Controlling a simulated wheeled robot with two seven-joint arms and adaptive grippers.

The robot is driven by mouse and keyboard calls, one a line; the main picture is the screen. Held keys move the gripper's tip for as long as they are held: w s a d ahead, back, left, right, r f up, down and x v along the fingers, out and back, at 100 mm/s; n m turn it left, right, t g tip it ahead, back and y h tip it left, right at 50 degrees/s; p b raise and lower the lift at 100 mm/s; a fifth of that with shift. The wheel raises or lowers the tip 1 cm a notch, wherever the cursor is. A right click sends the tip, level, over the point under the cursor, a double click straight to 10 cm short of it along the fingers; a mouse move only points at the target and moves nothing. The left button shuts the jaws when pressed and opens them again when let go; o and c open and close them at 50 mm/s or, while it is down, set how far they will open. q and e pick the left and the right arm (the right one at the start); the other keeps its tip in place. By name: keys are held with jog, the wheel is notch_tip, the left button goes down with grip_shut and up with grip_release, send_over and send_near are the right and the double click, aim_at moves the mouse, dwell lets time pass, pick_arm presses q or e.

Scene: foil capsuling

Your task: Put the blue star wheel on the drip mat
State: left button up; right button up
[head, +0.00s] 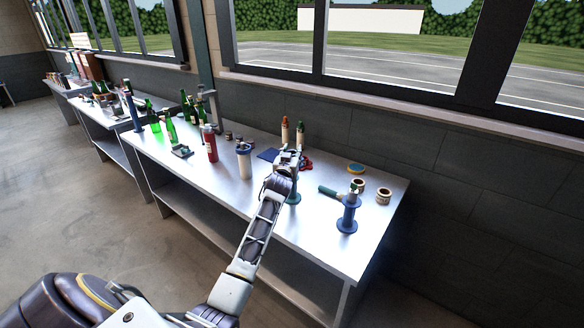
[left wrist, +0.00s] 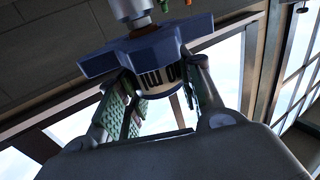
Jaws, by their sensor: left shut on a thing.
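The blue star wheel (left wrist: 150,50) shows large in the left wrist view, with a pale, dark-lettered band on its hub. My left gripper (left wrist: 160,98) is shut on it, one finger on each side of the hub. A flat dark blue mat (head: 267,155), which looks like the drip mat, lies just left of the gripper. My right gripper is not in view.
A grey cylinder (left wrist: 132,9) stands against the wheel's far side; I cannot tell if they touch. A teal stand (head: 293,194) is below the gripper. A blue spool-like stand (head: 348,214), tape rolls (head: 383,196), a red bottle (head: 210,143) and a white container (head: 244,162) stand around. The front bench edge is clear.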

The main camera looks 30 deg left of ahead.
pick_arm(q)
jog(key=shift+f, duration=0.9)
jog(key=shift+f, duration=2.05)
jog(key=shift+f, duration=0.25)
jog(key=o, duration=1.1)
jog(key=shift+s, duration=0.1)
